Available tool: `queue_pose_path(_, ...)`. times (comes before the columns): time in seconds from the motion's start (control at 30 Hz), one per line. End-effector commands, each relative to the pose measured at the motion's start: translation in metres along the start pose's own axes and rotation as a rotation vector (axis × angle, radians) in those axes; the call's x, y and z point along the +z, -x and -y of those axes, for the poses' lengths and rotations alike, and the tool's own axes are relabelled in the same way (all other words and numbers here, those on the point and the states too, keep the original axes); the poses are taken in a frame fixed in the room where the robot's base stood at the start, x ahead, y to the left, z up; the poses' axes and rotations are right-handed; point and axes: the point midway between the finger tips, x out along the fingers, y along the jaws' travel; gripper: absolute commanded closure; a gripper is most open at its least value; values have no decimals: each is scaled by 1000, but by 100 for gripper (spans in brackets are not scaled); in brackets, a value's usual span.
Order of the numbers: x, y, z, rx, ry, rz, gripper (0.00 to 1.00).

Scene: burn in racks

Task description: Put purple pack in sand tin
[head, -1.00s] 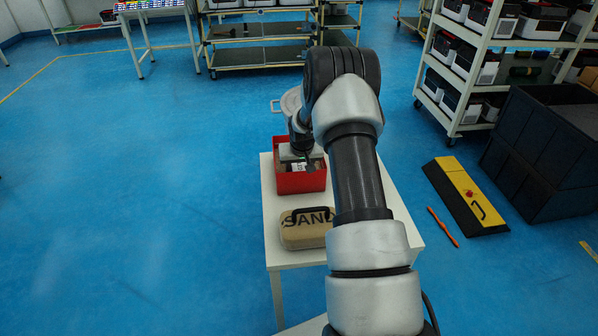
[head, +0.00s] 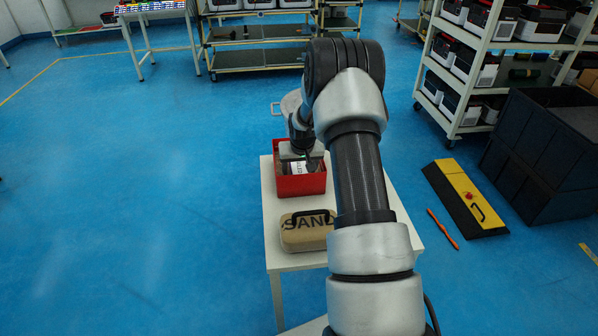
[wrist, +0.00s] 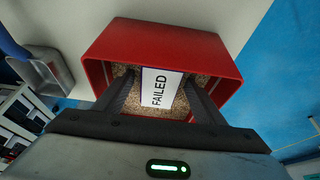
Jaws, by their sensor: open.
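The red tin (head: 302,186) stands on the white table, and its red walls also show in the wrist view (wrist: 205,42). Sand-coloured grains (wrist: 150,109) cover its floor. A pack with a white FAILED label (wrist: 160,88) lies on the grains inside the tin. It also shows in the head view (head: 299,168). Only a thin dark, purplish edge shows beside the label; most of its body colour is hidden. My gripper (wrist: 164,92) is open and reaches down into the tin, with one finger on each side of the pack.
A tan case marked SAND (head: 307,231) lies in front of the tin on the white table (head: 270,215). Black crates (head: 545,150), a yellow-black block (head: 466,197) and an orange bar (head: 443,229) are at the right. Floor at left is clear.

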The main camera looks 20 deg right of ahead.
Motion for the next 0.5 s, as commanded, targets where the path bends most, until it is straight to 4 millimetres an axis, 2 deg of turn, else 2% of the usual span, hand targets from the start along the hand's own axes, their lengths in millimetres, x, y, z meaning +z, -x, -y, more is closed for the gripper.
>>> queue_pose_path(0.03,-2,16,0,1,0,-3,36)
queue_pose_path(0.2,-2,54,0,0,-2,-3,36)
queue_pose_path(0.33,-2,76,0,0,-1,-2,36)
queue_pose_path(0.5,-1,94,0,0,0,-1,36)
